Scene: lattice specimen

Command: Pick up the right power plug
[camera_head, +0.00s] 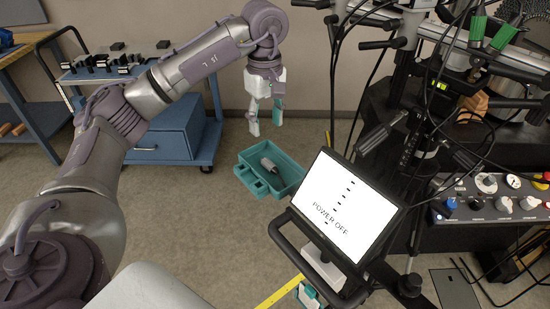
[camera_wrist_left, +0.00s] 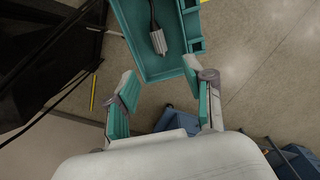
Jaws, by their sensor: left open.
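A grey block-shaped piece (camera_head: 269,165) that looks like a plug lies in a teal tray (camera_head: 243,176). In the left wrist view the grey piece (camera_wrist_left: 158,41) has a dark cord running up from it. The teal tray (camera_wrist_left: 150,72) is at the top there. My left gripper (camera_head: 266,121) hangs in the air, pointing down, behind the tray in the head view. Its fingers are apart and empty; they also show in the left wrist view (camera_wrist_left: 160,78). A white and teal part (camera_head: 308,296) at the bottom edge appears to be my right gripper, mostly hidden.
A screen (camera_head: 336,209) reading "POWER OFF" stands right of the tray. Equipment with hanging cables and a knob panel (camera_head: 490,198) fills the right side. A blue cart (camera_head: 165,135) stands at the back left. Bare floor lies around the tray.

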